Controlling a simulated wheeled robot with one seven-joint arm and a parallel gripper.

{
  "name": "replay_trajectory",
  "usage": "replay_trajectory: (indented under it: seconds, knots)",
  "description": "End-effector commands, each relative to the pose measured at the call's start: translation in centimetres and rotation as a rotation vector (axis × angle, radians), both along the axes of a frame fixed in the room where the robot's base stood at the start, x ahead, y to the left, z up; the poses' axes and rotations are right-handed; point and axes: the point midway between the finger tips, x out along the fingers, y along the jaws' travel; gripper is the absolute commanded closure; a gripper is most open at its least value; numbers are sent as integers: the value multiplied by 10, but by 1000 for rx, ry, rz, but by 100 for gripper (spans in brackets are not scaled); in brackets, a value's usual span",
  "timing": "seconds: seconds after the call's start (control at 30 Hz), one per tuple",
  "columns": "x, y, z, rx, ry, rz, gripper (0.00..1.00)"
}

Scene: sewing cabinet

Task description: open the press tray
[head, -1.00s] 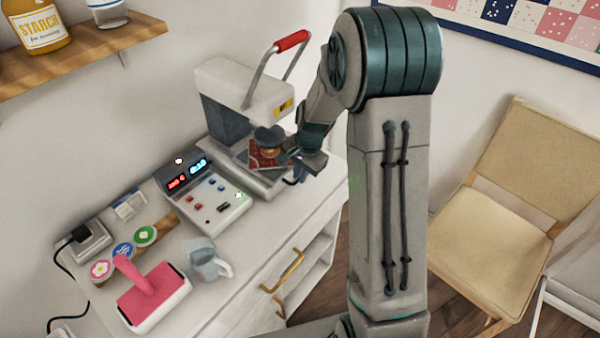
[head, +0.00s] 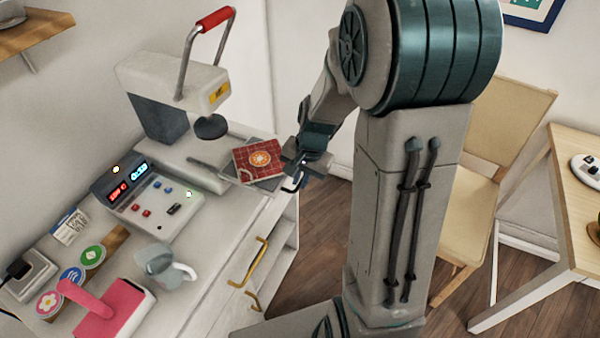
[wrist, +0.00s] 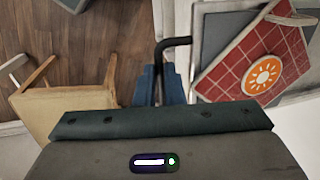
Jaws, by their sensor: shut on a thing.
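The press (head: 180,95) stands on the cabinet with its red-tipped handle (head: 215,20) raised and its round head above the base. The press tray (head: 268,180) is slid out to the right, clear of the head. A red checked fabric piece (head: 258,160) with an orange round sun patch lies on it, and shows in the wrist view (wrist: 262,72). My gripper (head: 297,178) is at the tray's right end. In the wrist view my gripper (wrist: 160,90) is shut on the dark tray handle (wrist: 172,42).
A chair (head: 450,190) and a table (head: 560,200) are to the right, with open floor between.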

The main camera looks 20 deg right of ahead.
Motion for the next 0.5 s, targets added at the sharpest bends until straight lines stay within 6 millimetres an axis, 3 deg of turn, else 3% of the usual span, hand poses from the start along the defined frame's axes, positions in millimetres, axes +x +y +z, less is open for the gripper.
replay_trajectory:
  seconds: [0.23, 0.3, 0.33, 0.5]
  knots:
    - [2, -1, 1, -2, -7, -1, 100]
    - [2, -2, 1, -2, -7, -2, 74]
    - [2, -2, 1, -2, -6, -2, 69]
    - [1, -2, 1, -1, -4, -4, 69]
